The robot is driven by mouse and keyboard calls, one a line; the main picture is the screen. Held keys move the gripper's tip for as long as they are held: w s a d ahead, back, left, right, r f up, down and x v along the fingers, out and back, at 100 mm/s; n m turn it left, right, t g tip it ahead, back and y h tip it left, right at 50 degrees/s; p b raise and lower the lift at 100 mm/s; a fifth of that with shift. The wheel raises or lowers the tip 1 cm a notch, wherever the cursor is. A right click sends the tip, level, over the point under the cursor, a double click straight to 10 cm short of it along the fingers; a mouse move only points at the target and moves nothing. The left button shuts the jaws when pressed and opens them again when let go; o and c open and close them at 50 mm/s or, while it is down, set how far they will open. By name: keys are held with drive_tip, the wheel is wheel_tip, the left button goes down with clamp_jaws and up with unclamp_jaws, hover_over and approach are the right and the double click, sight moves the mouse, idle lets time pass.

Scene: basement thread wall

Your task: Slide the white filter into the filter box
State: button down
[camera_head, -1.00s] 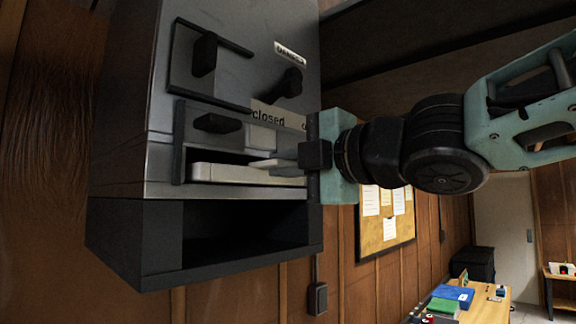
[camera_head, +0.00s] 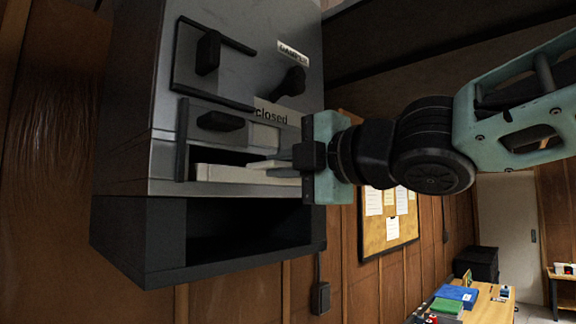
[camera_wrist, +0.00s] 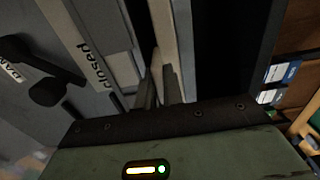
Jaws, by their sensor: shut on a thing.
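The white filter (camera_head: 228,173) is a flat pale slab lying in the lower slot of the grey filter box (camera_head: 262,70). Part of its front edge shows in the slot, with dark space above it. My gripper (camera_head: 270,164) is at the slot's right part, its fingers shut on the filter's edge. How deep the filter sits cannot be told.
Black handles (camera_head: 221,121) and a knob (camera_head: 290,82) stick out of the box front above the slot. An open dark compartment (camera_head: 250,230) lies below. A table with a blue book (camera_head: 456,292) stands at the lower right.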

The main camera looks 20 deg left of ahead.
drive_tip(key=shift+w+a, duration=0.2)
drive_tip(key=shift+a, duration=0.25)
drive_tip(key=c, duration=1.5)
unclamp_jaws()
drive_tip(key=shift+o, duration=0.2)
drive_tip(key=b+v, duration=0.3)
drive_tip(key=v, duration=1.4)
drive_tip(key=shift+d+b, duration=0.25)
drive_tip(key=shift+b, duration=0.05)
drive_tip(key=shift+w, duration=0.1)
